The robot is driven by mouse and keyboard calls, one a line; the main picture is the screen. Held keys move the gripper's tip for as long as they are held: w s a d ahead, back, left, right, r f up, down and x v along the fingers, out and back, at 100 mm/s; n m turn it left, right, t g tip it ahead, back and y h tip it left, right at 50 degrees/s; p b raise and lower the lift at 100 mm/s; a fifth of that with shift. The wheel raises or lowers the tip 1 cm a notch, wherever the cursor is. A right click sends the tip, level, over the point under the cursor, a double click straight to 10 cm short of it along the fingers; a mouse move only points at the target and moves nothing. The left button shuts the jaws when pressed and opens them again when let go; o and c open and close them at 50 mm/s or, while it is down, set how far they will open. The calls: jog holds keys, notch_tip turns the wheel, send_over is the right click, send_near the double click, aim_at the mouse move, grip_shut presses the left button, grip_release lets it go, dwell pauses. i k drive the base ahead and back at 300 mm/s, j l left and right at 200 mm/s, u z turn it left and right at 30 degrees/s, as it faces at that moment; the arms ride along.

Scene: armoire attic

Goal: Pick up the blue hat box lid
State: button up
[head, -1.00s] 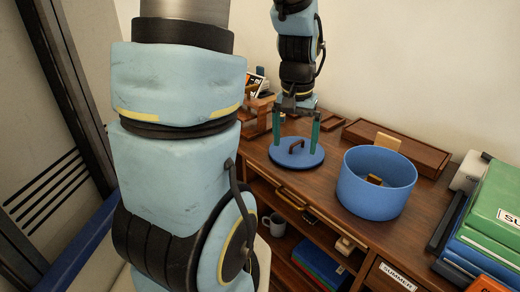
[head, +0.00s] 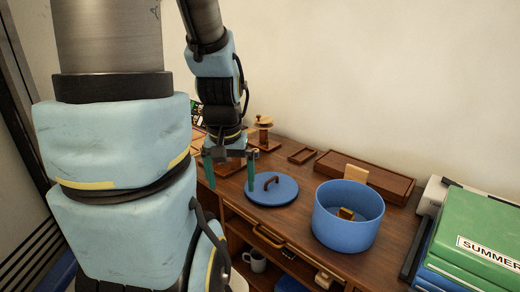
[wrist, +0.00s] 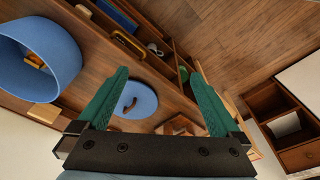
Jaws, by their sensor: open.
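The blue hat box lid (head: 284,193) is a flat round disc with a brown arched handle (head: 270,182). It lies flat on the wooden desk, left of the open blue hat box (head: 345,233). My gripper (head: 230,185) points down to the left of the lid, its two green fingers apart and empty. In the wrist view, the lid (wrist: 148,96) shows beyond the fingers, closer to the left finger and partly behind it. The gripper (wrist: 159,72) is not touching the handle there.
The hat box holds a small yellowish item. Behind it is a long wooden tray (head: 385,180). Green and blue boxes (head: 480,235) stand at the right. A small wooden stand (head: 264,130) is at the back. The shelf below holds a white mug (head: 257,262).

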aim_at(271, 188)
jog(key=u, duration=1.35)
jog(key=k+l+u, duration=0.15)
jog(key=k, duration=0.15)
jog(key=k+u, duration=0.2)
jog(key=k+l, duration=0.05)
jog(key=k, duration=0.05)
